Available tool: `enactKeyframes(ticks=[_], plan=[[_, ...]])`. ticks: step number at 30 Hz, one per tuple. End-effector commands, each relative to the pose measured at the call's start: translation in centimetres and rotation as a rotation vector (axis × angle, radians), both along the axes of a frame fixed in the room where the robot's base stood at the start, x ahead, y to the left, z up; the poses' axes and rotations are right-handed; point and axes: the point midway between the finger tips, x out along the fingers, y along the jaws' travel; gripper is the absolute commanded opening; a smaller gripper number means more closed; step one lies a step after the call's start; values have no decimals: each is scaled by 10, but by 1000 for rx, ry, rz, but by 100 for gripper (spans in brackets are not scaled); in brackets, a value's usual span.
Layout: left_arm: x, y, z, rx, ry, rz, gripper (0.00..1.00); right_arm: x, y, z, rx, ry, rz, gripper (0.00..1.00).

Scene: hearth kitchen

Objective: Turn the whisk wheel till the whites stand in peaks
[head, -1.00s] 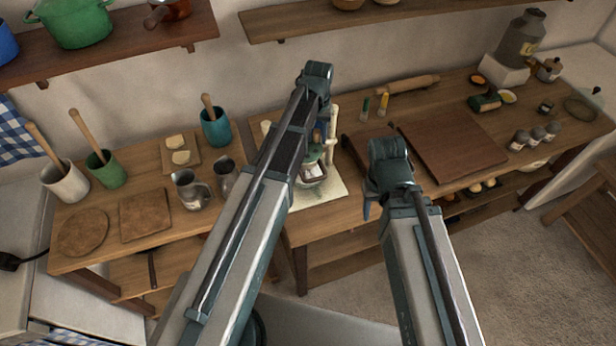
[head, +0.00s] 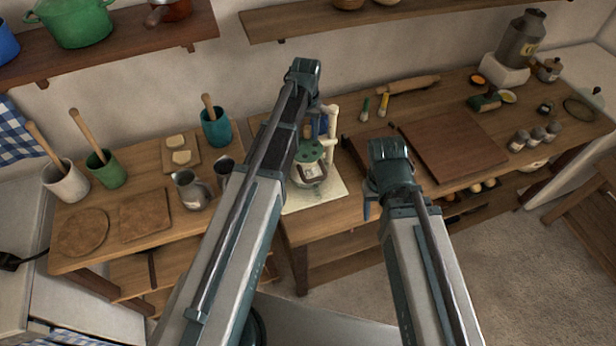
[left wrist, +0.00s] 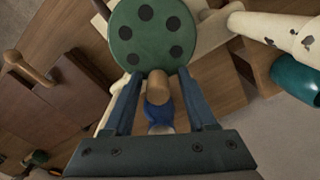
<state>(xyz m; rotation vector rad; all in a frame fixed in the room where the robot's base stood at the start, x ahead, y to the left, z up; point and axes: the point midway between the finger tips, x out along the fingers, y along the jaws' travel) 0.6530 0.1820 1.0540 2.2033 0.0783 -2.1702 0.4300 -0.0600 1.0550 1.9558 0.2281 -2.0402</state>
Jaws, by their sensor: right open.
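The whisk stands on a pale board (head: 325,195) at the middle of the counter, with a cream post (head: 333,122) and a glass jar (head: 311,174) below. In the left wrist view its green wheel (left wrist: 152,35) with dark round spots lies at the top. A wooden knob (left wrist: 157,88) stands between the fingers of my left gripper (left wrist: 158,78), with gaps on both sides, so the gripper is open around it. A blue part (left wrist: 158,113) shows below the knob. My right gripper (head: 368,208) points down, open and empty, right of the whisk. The whites inside the jar cannot be made out.
A dark wooden board (head: 455,145) and a rolling pin (head: 408,85) lie right of the whisk. Metal jugs (head: 190,192) and a teal pot (head: 215,128) with a wooden handle stand to the left. A shelf (head: 110,50) hangs above.

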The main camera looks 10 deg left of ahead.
Motion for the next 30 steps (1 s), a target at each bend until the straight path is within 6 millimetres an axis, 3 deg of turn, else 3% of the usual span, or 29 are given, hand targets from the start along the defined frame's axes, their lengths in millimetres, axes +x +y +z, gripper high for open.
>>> enactKeyframes(ticks=[8,30], plan=[[1,-1,11,-1,-1,0,60,0,0,11,0,0,-2,55],[1,0,80,-1,-1,0,60,0,0,80,1,0,-11,55]])
